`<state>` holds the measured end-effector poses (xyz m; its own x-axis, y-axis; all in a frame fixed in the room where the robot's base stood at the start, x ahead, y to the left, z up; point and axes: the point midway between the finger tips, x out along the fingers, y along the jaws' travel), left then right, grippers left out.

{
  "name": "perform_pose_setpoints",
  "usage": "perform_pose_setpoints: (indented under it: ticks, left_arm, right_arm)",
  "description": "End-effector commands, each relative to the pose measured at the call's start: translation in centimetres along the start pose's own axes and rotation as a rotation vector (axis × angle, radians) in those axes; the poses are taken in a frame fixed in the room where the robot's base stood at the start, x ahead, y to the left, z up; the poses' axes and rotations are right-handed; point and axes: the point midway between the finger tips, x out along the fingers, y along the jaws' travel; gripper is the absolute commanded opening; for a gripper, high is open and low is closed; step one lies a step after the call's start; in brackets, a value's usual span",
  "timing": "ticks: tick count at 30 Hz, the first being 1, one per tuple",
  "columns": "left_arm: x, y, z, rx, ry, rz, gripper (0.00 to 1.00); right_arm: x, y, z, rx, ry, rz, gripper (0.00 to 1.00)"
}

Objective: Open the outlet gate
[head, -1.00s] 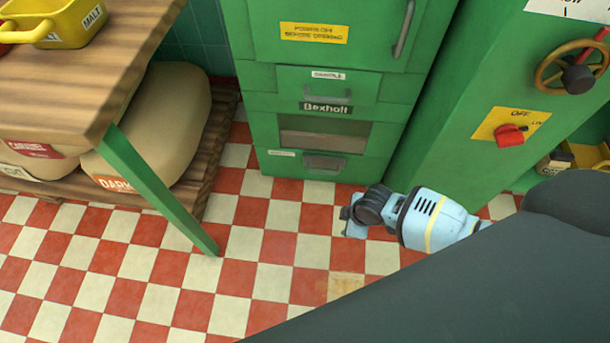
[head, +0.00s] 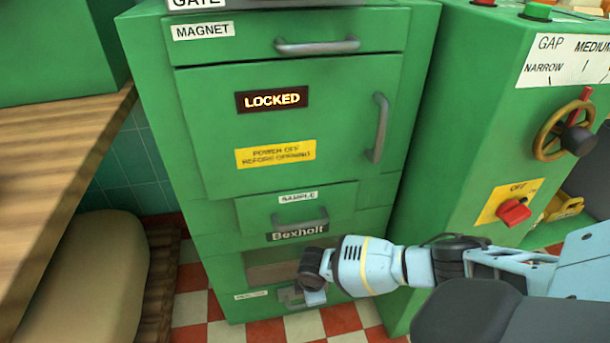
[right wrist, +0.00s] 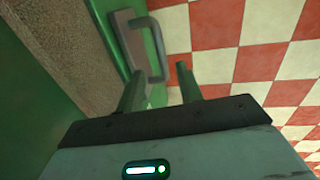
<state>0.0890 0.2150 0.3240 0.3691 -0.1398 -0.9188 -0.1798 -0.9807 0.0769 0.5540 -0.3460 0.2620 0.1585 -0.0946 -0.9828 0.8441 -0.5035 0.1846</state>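A low panel with a grey handle (head: 290,298) sits at the bottom of the green cabinet (head: 190,150). A small white label (head: 251,294) beside it is too small to read. My right gripper (head: 313,297) is in front of this handle and partly hides it. In the right wrist view, the two fingers of my right gripper (right wrist: 160,88) are apart with nothing between them. The grey handle (right wrist: 157,48) lies just beyond the fingertips, apart from them as far as I can see. A label reading GATE (head: 195,3) is cut off at the top. My left gripper is not in view.
The cabinet has a locked door (head: 290,130), a magnet drawer (head: 255,38) and a sample drawer (head: 297,208). A green control column (head: 455,150) with a red switch (head: 513,211) stands right. A wooden table (head: 60,160) and sack (head: 85,280) are left. Checkered floor lies below.

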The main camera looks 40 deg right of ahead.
Motion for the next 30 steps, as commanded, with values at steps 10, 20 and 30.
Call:
perform_pose_setpoints:
  ticks: [10,20,30]
  left_arm:
    - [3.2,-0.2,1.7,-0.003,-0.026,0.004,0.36]
    - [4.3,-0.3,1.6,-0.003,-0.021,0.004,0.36]
    - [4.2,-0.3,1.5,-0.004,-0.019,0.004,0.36]
  right_arm:
    - [5.6,-0.2,0.1,0.001,-0.003,-0.004,0.36]
    - [7.2,-0.1,0.0,0.001,0.0,-0.001,0.36]
    - [7.1,-0.1,0.0,0.001,0.0,-0.001,0.19]
